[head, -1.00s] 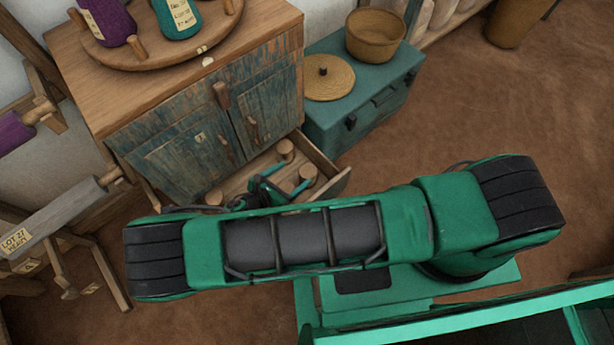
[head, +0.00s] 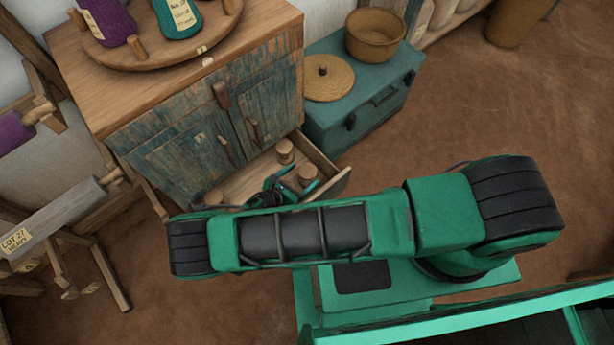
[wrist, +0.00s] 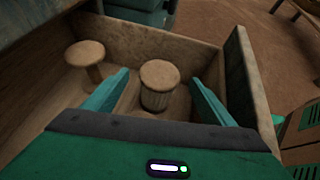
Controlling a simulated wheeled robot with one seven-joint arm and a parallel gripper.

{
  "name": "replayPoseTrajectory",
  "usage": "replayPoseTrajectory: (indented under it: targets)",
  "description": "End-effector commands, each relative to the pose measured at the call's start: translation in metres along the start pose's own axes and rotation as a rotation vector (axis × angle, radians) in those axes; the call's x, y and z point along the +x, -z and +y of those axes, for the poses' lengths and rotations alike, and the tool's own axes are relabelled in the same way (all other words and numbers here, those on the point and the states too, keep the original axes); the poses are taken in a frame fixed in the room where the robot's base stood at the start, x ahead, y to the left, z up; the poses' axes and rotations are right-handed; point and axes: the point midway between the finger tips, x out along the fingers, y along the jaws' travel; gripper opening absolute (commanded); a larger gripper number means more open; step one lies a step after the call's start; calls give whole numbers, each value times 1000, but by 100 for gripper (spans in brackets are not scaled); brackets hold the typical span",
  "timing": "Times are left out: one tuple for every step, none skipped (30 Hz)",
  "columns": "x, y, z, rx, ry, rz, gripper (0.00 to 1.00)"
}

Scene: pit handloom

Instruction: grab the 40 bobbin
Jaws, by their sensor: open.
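Wooden bobbins stand in an open drawer (head: 331,162) of the cabinet, and no number is readable on any of them. In the wrist view one pale wooden bobbin (wrist: 160,85) with a round top stands between my gripper's (wrist: 160,77) two teal fingers, with gaps on both sides. A second bobbin (wrist: 86,56) with a thin stem stands to the left, outside the fingers. In the head view, bobbins show at the drawer's back (head: 284,149), near its right end (head: 308,172) and at its left (head: 213,196). My gripper (head: 297,180) is open over the drawer, partly hidden by my arm.
The drawer's walls (wrist: 238,75) stand close around my fingers. The worn blue cabinet (head: 185,150) rises behind the drawer, with a round rack of labelled bobbins on top. A teal chest (head: 365,110) with a basket stands to the right. Brown floor is clear further right.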

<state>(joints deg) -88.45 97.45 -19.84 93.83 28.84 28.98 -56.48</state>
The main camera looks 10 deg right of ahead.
Motion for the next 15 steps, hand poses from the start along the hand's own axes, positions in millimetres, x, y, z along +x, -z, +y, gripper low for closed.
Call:
replayPoseTrajectory:
  targets:
    - [8, 0, 0, 1, 1, 0, 78]
    - [12, 0, 0, 1, 1, 0, 78]
    - [15, 0, 0, 1, 1, 0, 78]
    - [16, 0, 0, 0, 0, -1, 78]
    - [18, 0, 0, 0, 0, -1, 78]
    - [18, 0, 0, 0, 0, 0, 78]
    - [18, 0, 0, 0, -1, 0, 78]
    - [18, 0, 0, 0, -1, 0, 78]
    - [18, 0, 0, 0, -1, 0, 78]
    - [18, 0, 0, 0, -1, 0, 78]
    - [18, 0, 0, 0, -1, 0, 78]
    - [18, 0, 0, 0, -1, 0, 68]
    - [17, 0, 0, 1, -1, 0, 61]
    - [17, 0, 0, 1, -1, 0, 54]
    - [17, 0, 0, 1, -1, 0, 44]
